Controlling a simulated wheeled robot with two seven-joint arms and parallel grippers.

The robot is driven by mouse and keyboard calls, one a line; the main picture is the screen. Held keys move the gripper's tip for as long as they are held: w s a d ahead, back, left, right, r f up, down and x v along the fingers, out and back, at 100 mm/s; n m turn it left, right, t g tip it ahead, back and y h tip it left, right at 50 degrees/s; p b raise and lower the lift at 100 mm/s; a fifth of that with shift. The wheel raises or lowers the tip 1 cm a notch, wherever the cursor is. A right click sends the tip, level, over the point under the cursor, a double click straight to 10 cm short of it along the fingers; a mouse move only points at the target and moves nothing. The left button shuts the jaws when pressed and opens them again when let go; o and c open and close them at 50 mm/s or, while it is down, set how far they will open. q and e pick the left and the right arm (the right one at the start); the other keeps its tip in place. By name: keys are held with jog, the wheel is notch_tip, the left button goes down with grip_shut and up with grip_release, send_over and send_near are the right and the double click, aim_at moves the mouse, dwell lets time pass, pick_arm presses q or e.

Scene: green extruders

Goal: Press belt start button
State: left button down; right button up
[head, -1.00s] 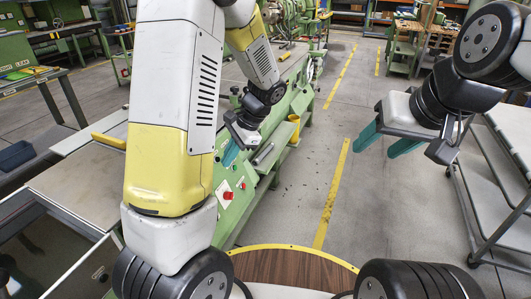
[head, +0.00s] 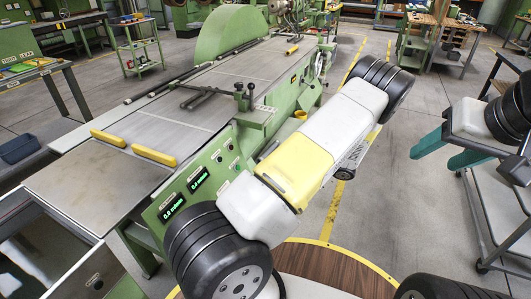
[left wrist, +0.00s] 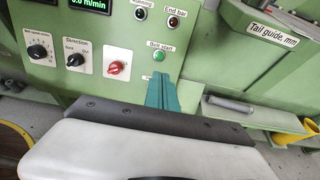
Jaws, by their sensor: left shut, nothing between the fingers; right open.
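The green belt start button (left wrist: 159,56) is on the green control panel (left wrist: 104,40) under its "Belt start" label in the left wrist view. My left gripper (left wrist: 161,78) is shut and empty, its teal fingertips just below the button. I cannot tell whether they touch the panel. Another label beneath the button is partly hidden by the fingers. My right gripper (head: 433,160) is open and empty over the floor at the right.
The tail guide (left wrist: 254,108) projects to the right.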

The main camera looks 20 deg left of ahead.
aim_at(239, 167)
pick_arm(q)
jog(key=x, duration=1.4)
jog(key=shift+a, duration=0.1)
